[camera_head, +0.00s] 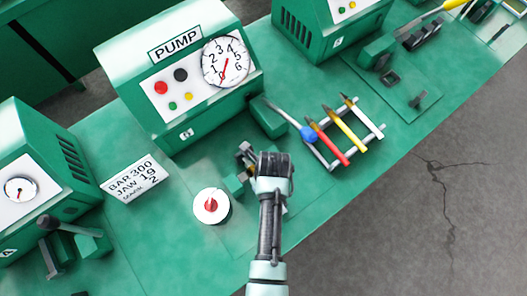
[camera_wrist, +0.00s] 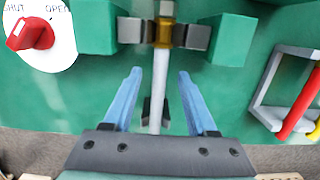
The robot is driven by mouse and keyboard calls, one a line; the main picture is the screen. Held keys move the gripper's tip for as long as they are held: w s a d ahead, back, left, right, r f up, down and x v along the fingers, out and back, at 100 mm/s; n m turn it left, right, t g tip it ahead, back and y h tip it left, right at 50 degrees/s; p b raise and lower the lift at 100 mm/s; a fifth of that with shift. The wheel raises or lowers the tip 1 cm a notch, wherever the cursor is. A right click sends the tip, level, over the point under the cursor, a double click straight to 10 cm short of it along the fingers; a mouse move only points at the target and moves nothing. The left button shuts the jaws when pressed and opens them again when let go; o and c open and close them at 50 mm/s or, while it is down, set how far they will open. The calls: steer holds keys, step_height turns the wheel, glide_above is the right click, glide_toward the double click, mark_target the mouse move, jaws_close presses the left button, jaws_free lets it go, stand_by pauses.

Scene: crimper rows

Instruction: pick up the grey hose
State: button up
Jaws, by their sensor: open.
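The grey hose (camera_wrist: 159,92) is a pale, straight length in the wrist view. Its brass-coloured fitting (camera_wrist: 165,36) sits between two grey jaw blocks, with green blocks (camera_wrist: 98,27) outside them. A dark notched support (camera_wrist: 147,108) stands by its lower part. My gripper (camera_wrist: 160,71) is open, with one blue finger on each side of the hose and visible gaps between. Whether the fingers are level with the hose or above it, I cannot tell. In the head view my gripper (camera_head: 271,165) is over the bench at the crimper and hides most of the hose.
A red knob (camera_wrist: 30,35) on a white disc marked SHUT and OPEN is beside the crimper. A rack (camera_head: 372,135) with several coloured hoses stands right. The PUMP box (camera_head: 180,125) is behind, a sign (camera_head: 134,176) left. Bare floor (camera_head: 420,220) lies beyond the bench edge.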

steer(key=shift+f, duration=0.1)
jaws_close()
stand_by(0.6)
